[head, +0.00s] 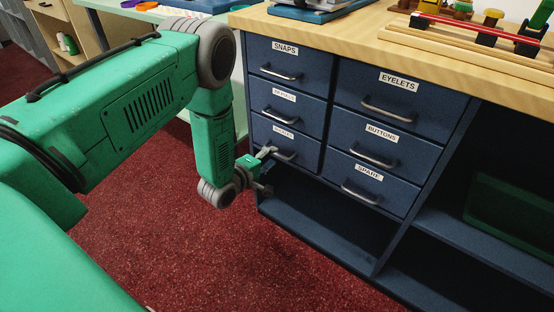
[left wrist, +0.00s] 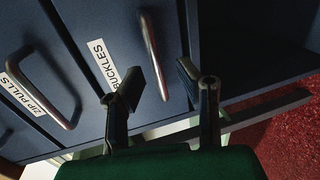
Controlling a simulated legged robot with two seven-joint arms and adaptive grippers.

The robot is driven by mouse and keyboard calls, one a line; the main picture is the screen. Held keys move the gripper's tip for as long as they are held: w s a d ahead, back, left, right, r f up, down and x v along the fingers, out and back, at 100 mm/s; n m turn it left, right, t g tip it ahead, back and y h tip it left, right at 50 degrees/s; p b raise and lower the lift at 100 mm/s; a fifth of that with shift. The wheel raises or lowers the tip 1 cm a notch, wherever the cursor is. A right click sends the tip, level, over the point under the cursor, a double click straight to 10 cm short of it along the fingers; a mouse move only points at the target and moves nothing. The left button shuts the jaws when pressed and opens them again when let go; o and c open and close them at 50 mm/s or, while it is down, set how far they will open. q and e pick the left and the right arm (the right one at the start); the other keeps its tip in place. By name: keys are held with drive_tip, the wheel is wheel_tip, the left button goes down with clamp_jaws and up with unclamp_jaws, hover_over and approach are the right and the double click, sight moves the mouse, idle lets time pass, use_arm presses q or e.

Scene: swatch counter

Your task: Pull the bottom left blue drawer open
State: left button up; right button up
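The bottom left blue drawer (head: 309,153) is shut in the cabinet's left column. Its label is hard to read in the head view, but reads BUCKLES in the left wrist view (left wrist: 101,62). Its silver bar handle (head: 286,155) is partly behind my left gripper (head: 267,168). In the left wrist view the handle (left wrist: 151,50) appears between the two spread fingertips (left wrist: 158,78). My left gripper is open, close in front of this drawer. I cannot tell whether a finger touches the handle. My right gripper is not in view.
The SNAPS drawer (head: 287,64) and the ZIP PULLS drawer (left wrist: 45,80) are above, both shut. The EYELETS (head: 398,92), BUTTONS and SPARE drawers are to the right, also shut. An open shelf (head: 330,217) lies below. Red carpet (head: 200,255) is clear in front.

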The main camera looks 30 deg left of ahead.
sight(277, 154)
use_arm(q)
drive_tip(key=x, duration=0.3)
drive_tip(key=shift+d+r+b, duration=0.15)
drive_tip(key=shift+d+b, duration=0.1)
drive_tip(key=shift+b, duration=0.15)
drive_tip(key=shift+a, duration=0.1)
clamp_jaws()
drive_tip(key=shift+s+a, duration=0.1)
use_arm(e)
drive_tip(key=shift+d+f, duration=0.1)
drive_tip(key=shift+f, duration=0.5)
